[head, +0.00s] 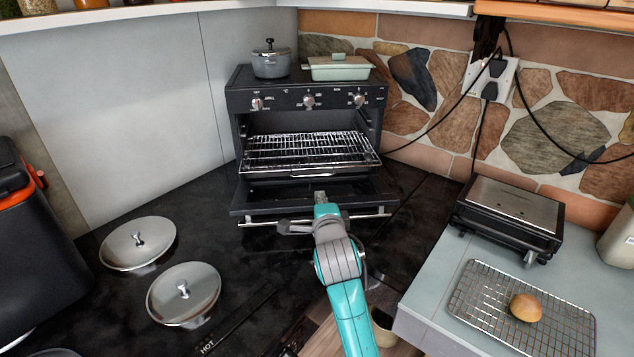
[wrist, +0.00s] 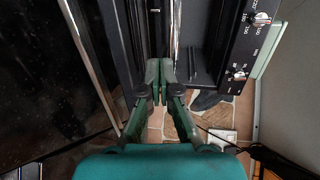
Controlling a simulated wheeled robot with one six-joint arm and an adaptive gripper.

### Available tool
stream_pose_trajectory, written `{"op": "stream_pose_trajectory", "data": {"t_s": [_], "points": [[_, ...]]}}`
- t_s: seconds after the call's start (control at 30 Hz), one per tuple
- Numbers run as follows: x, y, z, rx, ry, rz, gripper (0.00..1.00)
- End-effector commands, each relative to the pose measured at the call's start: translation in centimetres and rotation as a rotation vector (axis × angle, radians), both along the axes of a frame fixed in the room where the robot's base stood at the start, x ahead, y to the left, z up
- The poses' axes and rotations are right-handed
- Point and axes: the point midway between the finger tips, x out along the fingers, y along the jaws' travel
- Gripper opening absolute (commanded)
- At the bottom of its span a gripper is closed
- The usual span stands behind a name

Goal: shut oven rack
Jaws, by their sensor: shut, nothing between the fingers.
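The black oven (head: 305,100) stands in the corner with its door (head: 305,199) folded down. The wire oven rack (head: 310,152) sticks out of the opening above the door. My gripper (head: 283,227) is in front of the oven, by the door's handle bar, apart from the rack in the head view. In the wrist view my gripper (wrist: 160,70) is shut and empty, its fingertips near dark oven parts. A bright metal bar (wrist: 175,30) lies just beyond the tips; I cannot tell whether it is the rack's edge. The oven's knobs show at the right there.
A grey pot (head: 271,62) and a green dish (head: 338,68) stand on the oven. Two steel lids (head: 138,243) (head: 184,294) lie on the dark counter at left. A small grill (head: 510,212) and a cooling rack with a bun (head: 525,307) are at right.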

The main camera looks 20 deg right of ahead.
Motion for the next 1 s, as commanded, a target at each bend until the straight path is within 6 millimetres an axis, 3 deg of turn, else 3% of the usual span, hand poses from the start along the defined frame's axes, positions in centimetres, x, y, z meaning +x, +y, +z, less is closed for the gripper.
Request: {"op": "stream_pose_trajectory", "data": {"t_s": [0.2,0.4,1.0], "points": [[4.0,-0.6,-0.3,0.001,-0.001,-0.001,0.00],[6.3,-0.9,0.1,0.000,-0.001,0.000,0.00],[7.5,-1.1,0.3,0.000,-0.001,0.000,0.00]]}}
